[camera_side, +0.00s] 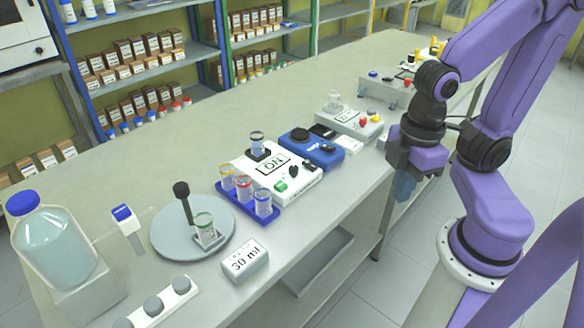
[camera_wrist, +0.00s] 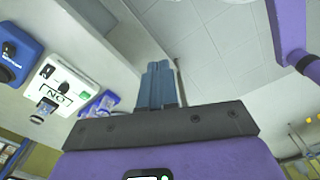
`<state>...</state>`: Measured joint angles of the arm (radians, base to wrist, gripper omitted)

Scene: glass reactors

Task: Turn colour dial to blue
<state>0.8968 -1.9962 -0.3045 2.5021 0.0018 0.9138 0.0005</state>
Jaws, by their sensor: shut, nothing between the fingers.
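My gripper (camera_side: 403,188) is shut and empty, pointing down past the front edge of the bench, to the right of the devices. Its blue-grey fingers (camera_wrist: 158,80) are together in the wrist view. A white device (camera_side: 270,170) with a display carries a black knob (camera_side: 293,172) and a green button (camera_side: 281,187). It also shows upside down at the left of the wrist view (camera_wrist: 75,80). I cannot tell which control is the colour dial; no clear blue mark shows around a knob. My gripper touches none of these devices.
A blue device (camera_side: 318,150) stands beside the white one. A grey device (camera_side: 350,122) with red and yellow buttons stands further back. A blue rack (camera_side: 236,200) holds several vials. A round plate (camera_side: 170,237) with a beaker and a large bottle (camera_side: 55,245) stand at left.

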